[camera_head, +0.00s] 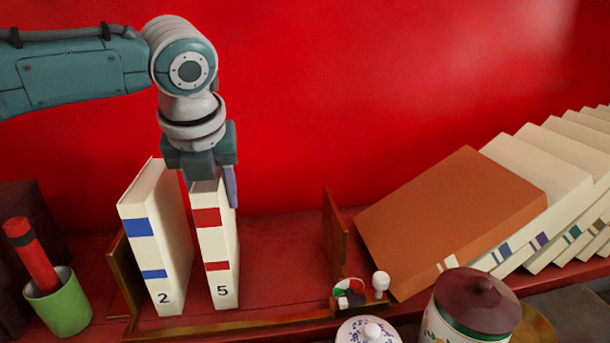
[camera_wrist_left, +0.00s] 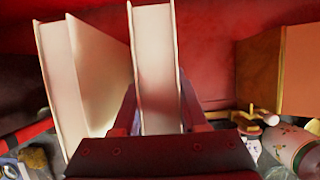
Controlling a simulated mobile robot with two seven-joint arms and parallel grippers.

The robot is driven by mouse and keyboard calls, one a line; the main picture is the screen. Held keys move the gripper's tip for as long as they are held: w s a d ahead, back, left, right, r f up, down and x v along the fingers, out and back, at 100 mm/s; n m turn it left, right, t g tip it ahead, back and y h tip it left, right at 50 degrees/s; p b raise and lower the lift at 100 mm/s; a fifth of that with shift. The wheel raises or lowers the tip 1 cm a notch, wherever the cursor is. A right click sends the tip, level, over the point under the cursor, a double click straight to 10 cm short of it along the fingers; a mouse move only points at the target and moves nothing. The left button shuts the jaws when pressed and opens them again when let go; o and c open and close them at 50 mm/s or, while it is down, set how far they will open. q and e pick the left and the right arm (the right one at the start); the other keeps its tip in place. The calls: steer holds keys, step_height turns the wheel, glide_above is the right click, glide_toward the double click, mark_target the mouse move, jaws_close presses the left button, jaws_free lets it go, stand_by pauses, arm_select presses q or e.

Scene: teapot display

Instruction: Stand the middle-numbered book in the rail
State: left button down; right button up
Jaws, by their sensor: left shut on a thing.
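The rail (camera_head: 335,232) is a wooden frame with an upright end at each side and a low front strip. The cream book 2 (camera_head: 160,225), with blue bands, stands tilted at its left end. The cream book 5 (camera_head: 220,245), with red bands, is nearly upright to its right, with a narrow gap between them. My left gripper (camera_head: 210,182) is shut on the top of book 5. The left wrist view shows book 5 (camera_wrist_left: 156,60) between the fingers and book 2 (camera_wrist_left: 62,90) beside it. I cannot tell whether book 5 touches the rail floor. My right gripper is not in view.
An orange book (camera_head: 450,220) and several cream books (camera_head: 540,185) lean right of the rail. A dial with a white knob (camera_head: 380,281) sits at its front right corner. Lidded jars (camera_head: 475,305) stand in front. A green cup (camera_head: 60,305) is at left. The rail's right half is empty.

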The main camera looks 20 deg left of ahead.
arm_select(q)
steer(key=shift+f, duration=0.2)
stand_by(0.5)
steer(key=shift+c, duration=1.8)
jaws_free()
steer(key=p+v, duration=0.1)
steer(key=v, duration=0.8)
steer(key=shift+r, duration=0.1)
steer(key=shift+s+r, duration=0.1)
steer(key=shift+r, duration=0.25)
steer(key=shift+d, duration=0.1)
